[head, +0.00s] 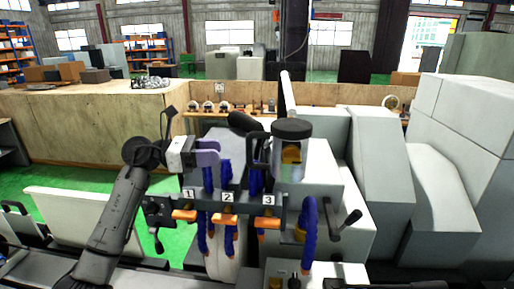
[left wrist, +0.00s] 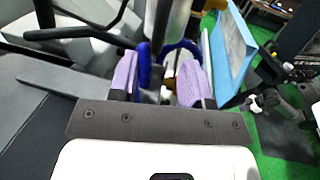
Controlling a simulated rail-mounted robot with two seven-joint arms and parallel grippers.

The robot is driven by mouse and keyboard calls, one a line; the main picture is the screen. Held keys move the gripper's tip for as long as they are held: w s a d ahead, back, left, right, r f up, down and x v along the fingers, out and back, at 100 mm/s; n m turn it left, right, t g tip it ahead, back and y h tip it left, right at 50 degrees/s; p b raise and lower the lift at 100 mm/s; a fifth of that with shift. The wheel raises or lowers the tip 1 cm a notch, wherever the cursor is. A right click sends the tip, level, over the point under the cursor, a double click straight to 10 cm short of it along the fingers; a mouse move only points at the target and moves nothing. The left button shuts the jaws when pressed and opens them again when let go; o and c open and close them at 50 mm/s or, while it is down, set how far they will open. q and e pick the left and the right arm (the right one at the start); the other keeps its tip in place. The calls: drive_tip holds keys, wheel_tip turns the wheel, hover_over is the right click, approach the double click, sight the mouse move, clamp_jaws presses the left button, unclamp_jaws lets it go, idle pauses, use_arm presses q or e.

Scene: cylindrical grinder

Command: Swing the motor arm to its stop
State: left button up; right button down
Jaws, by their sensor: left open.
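My left gripper (head: 207,153) reaches in from the left, its purple fingers beside the blue hoses at the front of the grinder. In the left wrist view the two purple fingers (left wrist: 158,80) stand apart, with part of a blue hose and some pale metal showing between or behind them. A grey motor-like cylinder with a dark cap (head: 291,130) stands to the right of the gripper, with a black looped handle (head: 256,150) at its left. I cannot tell for certain which part is the motor arm, and I see no grip on it. My right gripper is not in view.
Blue hoses with orange valve levers (head: 184,215) hang from a bar labelled 1, 2, 3, close under the gripper. A black lever (head: 350,219) sits to the right. Large grey machine covers (head: 385,170) fill the right side. A wooden partition (head: 90,125) stands behind.

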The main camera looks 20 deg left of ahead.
sight(252, 163)
use_arm(q)
drive_tip(key=p+x, duration=0.3)
drive_tip(key=x, duration=0.6)
drive_tip(key=shift+w+d+r, duration=0.1)
drive_tip(key=shift+w+d, duration=0.05)
drive_tip(key=shift+d, duration=0.2)
drive_tip(key=shift+w+d+p, duration=0.25)
drive_tip(key=shift+d+p, duration=0.1)
drive_tip(key=shift+d, duration=0.25)
drive_tip(key=shift+c, duration=0.2)
clamp_jaws()
